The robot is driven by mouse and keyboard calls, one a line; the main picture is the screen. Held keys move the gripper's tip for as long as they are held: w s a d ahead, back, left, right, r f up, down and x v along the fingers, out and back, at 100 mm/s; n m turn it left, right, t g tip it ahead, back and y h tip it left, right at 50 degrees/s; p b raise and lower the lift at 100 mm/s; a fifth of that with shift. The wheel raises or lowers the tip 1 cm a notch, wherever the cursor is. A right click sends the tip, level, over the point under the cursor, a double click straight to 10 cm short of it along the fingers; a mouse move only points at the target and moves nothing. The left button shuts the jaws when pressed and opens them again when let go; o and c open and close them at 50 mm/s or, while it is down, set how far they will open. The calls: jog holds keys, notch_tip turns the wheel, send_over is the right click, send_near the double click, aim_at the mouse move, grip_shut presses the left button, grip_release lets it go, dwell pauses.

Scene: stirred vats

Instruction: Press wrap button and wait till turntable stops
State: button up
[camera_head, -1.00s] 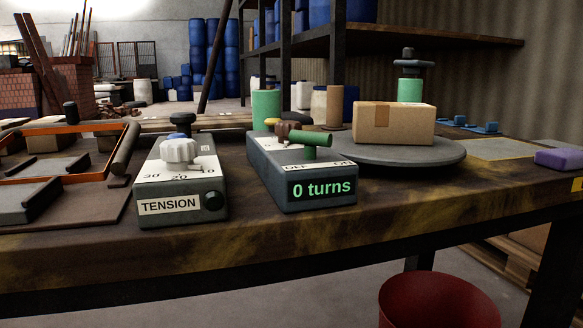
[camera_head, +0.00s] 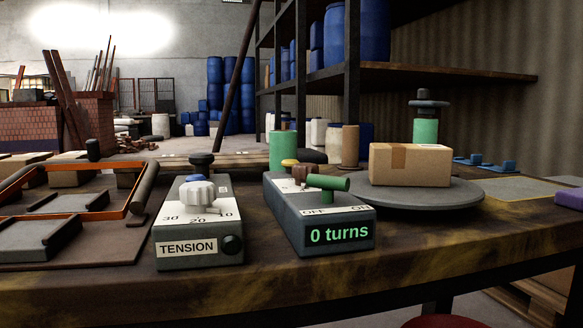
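A grey control box (camera_head: 290,225) on the bench has a display (camera_head: 339,234) reading "0 turns". A green lever (camera_head: 328,183) sits on its top beside the OFF and ON marks. A small yellow knob-like part (camera_head: 289,162) shows behind it; I cannot tell whether it is the wrap button. The round grey turntable (camera_head: 455,200) is to the right, with a taped cardboard box (camera_head: 410,165) on it. My gripper is not in view.
A TENSION box (camera_head: 190,262) with a white dial (camera_head: 197,193) stands left of the control box. Orange-edged frames (camera_head: 70,202) lie at the left. A green roll (camera_head: 283,151) stands behind. A purple block (camera_head: 569,199) is at the right edge. The bench front is clear.

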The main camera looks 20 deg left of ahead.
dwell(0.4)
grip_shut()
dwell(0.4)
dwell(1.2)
